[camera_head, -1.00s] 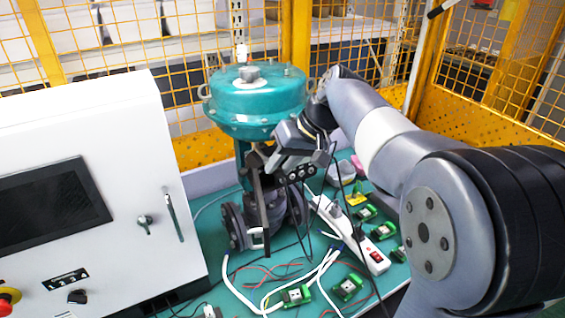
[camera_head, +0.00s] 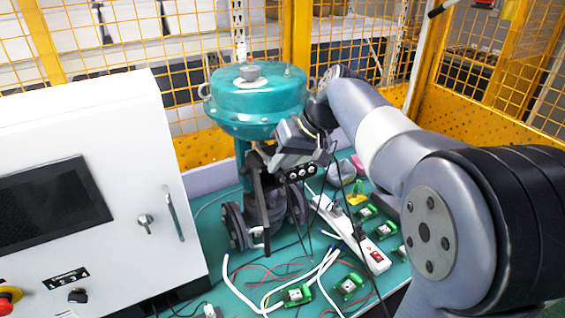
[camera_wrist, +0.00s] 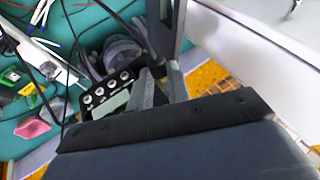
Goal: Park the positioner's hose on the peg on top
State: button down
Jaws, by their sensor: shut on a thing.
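The positioner (camera_wrist: 108,92) is a black box with a row of round buttons and a small grey display, partly covered by my fingers in the wrist view. In the head view only its button row (camera_head: 304,172) shows below my gripper (camera_head: 300,142). My gripper (camera_wrist: 161,82) is shut beside the positioner, its two grey fingers near the box's edge. A dark hose (camera_wrist: 146,38) runs down to the fingertips, and they are shut on its end. The exact grip is partly hidden. I cannot make out the peg.
The teal actuator (camera_head: 258,100) stands right behind my gripper, above the valve body (camera_head: 290,215). A dark upright bar (camera_head: 264,205) is close to the fingers. A white control cabinet (camera_head: 110,130) stands left. Cables, a power strip (camera_head: 350,235) and small green modules cover the table.

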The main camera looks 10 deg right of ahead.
jog(key=shift+s+d+b, duration=0.2)
jog(key=shift+s+d, duration=0.05)
jog(key=shift+s, duration=0.3)
jog(key=shift+s+d+b, duration=0.2)
jog(key=shift+s, duration=0.3)
dwell(0.7)
jog(key=s, duration=0.1)
jog(key=s+d, duration=0.1)
jog(key=s+b, duration=0.1)
jog(key=shift+s+d, duration=0.25)
jog(key=shift+r, duration=0.1)
dwell(0.4)
